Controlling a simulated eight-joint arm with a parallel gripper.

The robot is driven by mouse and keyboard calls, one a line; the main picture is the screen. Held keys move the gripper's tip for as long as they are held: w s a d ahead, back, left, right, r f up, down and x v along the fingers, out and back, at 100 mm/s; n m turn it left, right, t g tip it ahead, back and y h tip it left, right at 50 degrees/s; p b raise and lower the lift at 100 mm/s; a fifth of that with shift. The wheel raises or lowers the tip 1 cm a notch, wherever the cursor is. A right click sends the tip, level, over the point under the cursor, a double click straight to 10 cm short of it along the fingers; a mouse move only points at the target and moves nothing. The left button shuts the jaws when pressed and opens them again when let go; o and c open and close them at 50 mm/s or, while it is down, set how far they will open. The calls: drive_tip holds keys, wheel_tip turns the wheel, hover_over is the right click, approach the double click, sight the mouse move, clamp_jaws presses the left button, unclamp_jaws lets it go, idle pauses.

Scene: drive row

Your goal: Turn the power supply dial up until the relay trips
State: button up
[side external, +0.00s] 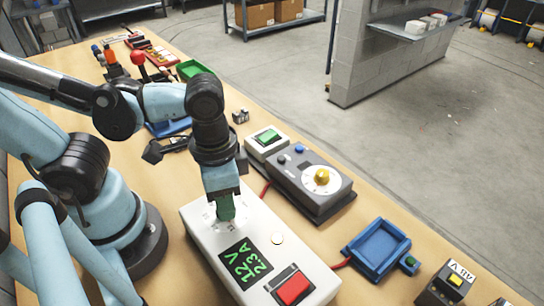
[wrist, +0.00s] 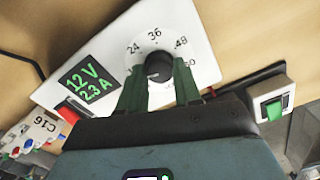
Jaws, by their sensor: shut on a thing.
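The power supply (side external: 207,238) is a white box on the bench with a red switch (side external: 292,288) and a green display (side external: 246,262) reading 12 V and 2.3 A. The display shows the same reading in the wrist view (wrist: 89,82). Its dial (wrist: 158,67) is a black knob on a white scale with 24, 36 and 48 legible. My gripper (wrist: 160,88) is shut on the knob, one green finger on each side. In the side view my gripper (side external: 226,210) points down at the box and hides the knob. I cannot tell which thing is the relay.
A grey box with a yellow knob (side external: 322,176), a green-switch box (side external: 268,138), a blue tray (side external: 377,250) and a yellow-button box (side external: 455,280) stand along the bench edge. A white module marked C16 (wrist: 38,130) shows in the wrist view.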

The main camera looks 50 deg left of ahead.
drive_tip(key=m, duration=1)
drive_tip(key=o, duration=1.6)
drive_tip(key=shift+r, duration=0.15)
drive_tip(key=shift+r, duration=3.4)
drive_tip(key=shift+r+n, duration=0.55)
drive_tip(key=shift+n, duration=0.55)
drive_tip(key=shift+f, duration=2.9)
